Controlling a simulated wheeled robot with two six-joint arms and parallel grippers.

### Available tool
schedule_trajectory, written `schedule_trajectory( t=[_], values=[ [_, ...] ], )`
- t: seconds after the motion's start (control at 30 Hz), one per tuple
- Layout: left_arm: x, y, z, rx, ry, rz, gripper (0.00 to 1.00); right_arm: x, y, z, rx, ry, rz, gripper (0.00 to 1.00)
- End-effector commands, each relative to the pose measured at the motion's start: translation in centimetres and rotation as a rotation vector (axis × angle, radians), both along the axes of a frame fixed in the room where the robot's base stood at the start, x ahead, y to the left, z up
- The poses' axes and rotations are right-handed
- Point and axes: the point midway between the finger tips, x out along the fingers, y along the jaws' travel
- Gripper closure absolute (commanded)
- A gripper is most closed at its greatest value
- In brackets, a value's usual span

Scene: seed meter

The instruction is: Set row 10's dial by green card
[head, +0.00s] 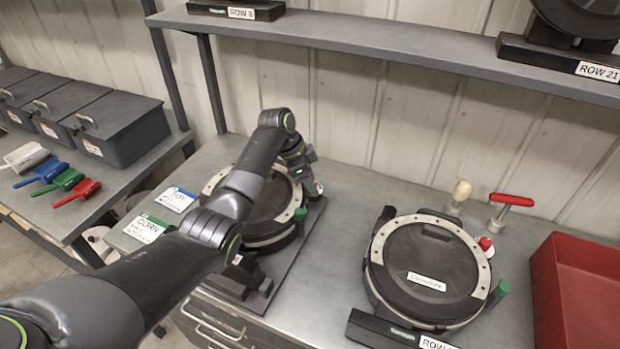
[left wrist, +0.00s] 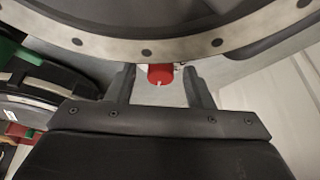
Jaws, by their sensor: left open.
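The green card (head: 145,229), headed CORN, lies at the left of the bench; its small print is unreadable. A black round seed meter (head: 272,208) with a pale rim stands beyond it, partly hidden by my left arm; no row label shows on it. My left gripper (head: 312,186) is at this meter's far right side. In the left wrist view the open fingers (left wrist: 160,80) flank a red dial knob (left wrist: 160,73) with a small white mark, below the meter's rim. I cannot tell whether they touch it. My right gripper is out of view.
A second meter (head: 428,270) stands to the right, its ROW label cut off. A blue card (head: 176,198) lies by the green one. A red-handled tool (head: 511,200), a pale-knobbed tool (head: 461,192) and a red bin (head: 580,290) are further right. A shelf (head: 400,45) runs above.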

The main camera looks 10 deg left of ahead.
Motion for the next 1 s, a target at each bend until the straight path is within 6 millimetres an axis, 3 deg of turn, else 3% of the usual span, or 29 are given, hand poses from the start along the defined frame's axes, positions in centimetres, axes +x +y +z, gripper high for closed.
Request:
schedule_trajectory(
  t=[0.07, 0.4, 0.67, 1.0],
  values=[
    [0.0, 0.0, 0.0, 0.0, 0.0, 0.0, 0.53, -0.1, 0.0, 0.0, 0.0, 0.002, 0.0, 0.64],
    [0.0, 0.0, 0.1, 0.0, 0.0, 0.0, 0.98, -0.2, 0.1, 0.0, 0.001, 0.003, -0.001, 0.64],
    [0.0, 0.0, 0.3, -0.001, 0.0, 0.031, 0.98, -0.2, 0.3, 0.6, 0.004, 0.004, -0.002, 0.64],
    [-0.1, -0.1, 0.6, -0.002, 0.0, 0.229, 0.98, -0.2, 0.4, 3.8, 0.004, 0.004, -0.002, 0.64]
  ],
)
